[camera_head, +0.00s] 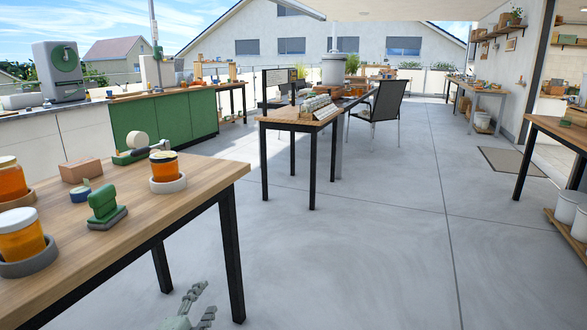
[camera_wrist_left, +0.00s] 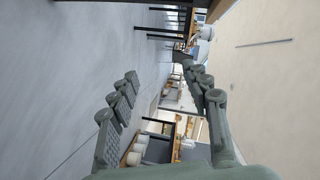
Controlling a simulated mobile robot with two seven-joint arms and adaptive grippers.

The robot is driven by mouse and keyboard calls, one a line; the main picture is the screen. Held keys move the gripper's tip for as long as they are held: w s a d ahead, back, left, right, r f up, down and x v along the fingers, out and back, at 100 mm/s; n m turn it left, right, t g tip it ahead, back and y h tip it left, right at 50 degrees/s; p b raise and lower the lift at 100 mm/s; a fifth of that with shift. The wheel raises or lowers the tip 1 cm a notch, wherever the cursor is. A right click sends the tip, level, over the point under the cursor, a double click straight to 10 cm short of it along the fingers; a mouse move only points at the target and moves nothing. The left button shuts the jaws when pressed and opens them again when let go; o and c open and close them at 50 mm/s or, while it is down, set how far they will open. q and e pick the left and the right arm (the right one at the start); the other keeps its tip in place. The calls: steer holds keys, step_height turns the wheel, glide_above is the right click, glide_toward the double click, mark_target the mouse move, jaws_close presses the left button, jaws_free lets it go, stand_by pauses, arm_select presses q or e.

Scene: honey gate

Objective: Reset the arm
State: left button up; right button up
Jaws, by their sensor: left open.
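My right gripper is in neither view.
The near table holds honey jars (camera_head: 165,167) on round bases, a green stamp-like tool (camera_head: 104,205) and a cardboard-brown block (camera_head: 81,170). A second table (camera_head: 290,118) and a black chair (camera_head: 383,103) stand further back. The grey floor (camera_head: 380,230) ahead is clear.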

arm_select(q)
steer(key=s+a+f+n+g+y, duration=0.1)
steer(key=s+a+f+n+g, duration=0.25)
steer(key=s+f, duration=0.35)
steer(key=s+a+f+n+g+y, duration=0.25)
steer(key=s+f+n, duration=0.2)
steer(key=f, duration=0.55)
steer(key=s+f+n+g, duration=0.3)
steer(key=s+f, duration=0.2)
steer(key=s, duration=0.5)
steer(key=s+f+n+g, duration=0.3)
steer(key=s+f, duration=0.3)
steer(key=s, duration=0.4)
steer(key=shift+s+a+f+n+g+h, duration=0.2)
steer(key=shift+s+n+g+h, duration=0.1)
steer(key=shift+s+g+h, duration=0.15)
steer(key=shift+w, duration=0.1)
